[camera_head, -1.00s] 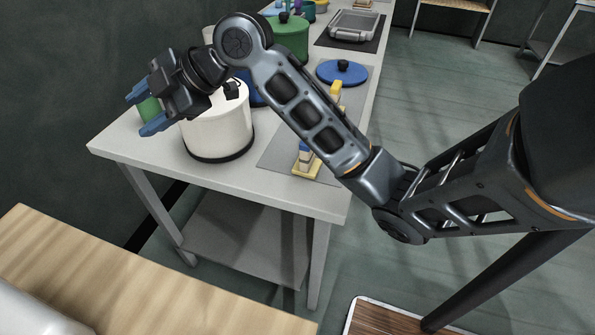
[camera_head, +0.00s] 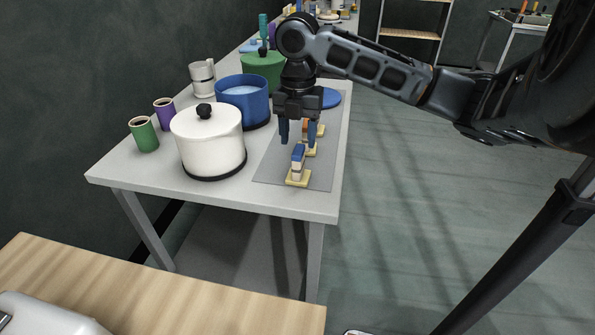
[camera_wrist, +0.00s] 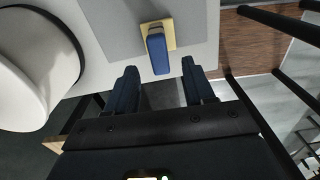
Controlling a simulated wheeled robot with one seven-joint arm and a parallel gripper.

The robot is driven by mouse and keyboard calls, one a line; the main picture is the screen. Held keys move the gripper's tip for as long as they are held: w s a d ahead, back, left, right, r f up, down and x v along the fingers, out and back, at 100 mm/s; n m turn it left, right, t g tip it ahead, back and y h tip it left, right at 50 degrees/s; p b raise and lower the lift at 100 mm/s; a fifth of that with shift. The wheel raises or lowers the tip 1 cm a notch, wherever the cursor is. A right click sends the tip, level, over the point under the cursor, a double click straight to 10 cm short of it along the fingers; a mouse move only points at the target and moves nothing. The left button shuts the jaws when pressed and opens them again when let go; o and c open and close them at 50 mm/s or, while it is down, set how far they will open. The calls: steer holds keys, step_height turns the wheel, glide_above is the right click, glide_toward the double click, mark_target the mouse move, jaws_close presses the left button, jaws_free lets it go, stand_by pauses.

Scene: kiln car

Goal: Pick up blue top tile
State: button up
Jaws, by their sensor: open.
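The blue top tile (camera_head: 299,153) sits at the top of a small stack on a yellow base (camera_head: 298,178), near the front of the grey mat. In the wrist view the blue tile (camera_wrist: 157,52) lies just beyond the fingertips, roughly between them, with the yellow base (camera_wrist: 169,33) partly showing behind it. My gripper (camera_head: 297,138) points down, open and empty, above the mat and close to the stack. Its two dark blue fingers (camera_wrist: 160,76) are spread apart in the wrist view. I cannot tell whether either finger touches a stack.
Another stack with yellow and orange pieces (camera_head: 319,129) stands behind, partly hidden by my gripper. A white lidded pot (camera_head: 209,143) and an open blue pot (camera_head: 243,104) stand left of the mat (camera_head: 272,168). Green (camera_head: 144,136) and purple (camera_head: 164,114) cups stand farther left.

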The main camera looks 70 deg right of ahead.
mark_target(298, 149)
steer(key=f, duration=0.5)
steer(key=shift+d+f, duration=0.2)
steer(key=shift+f, duration=0.2)
steer(key=shift+c, duration=0.2)
jaws_close()
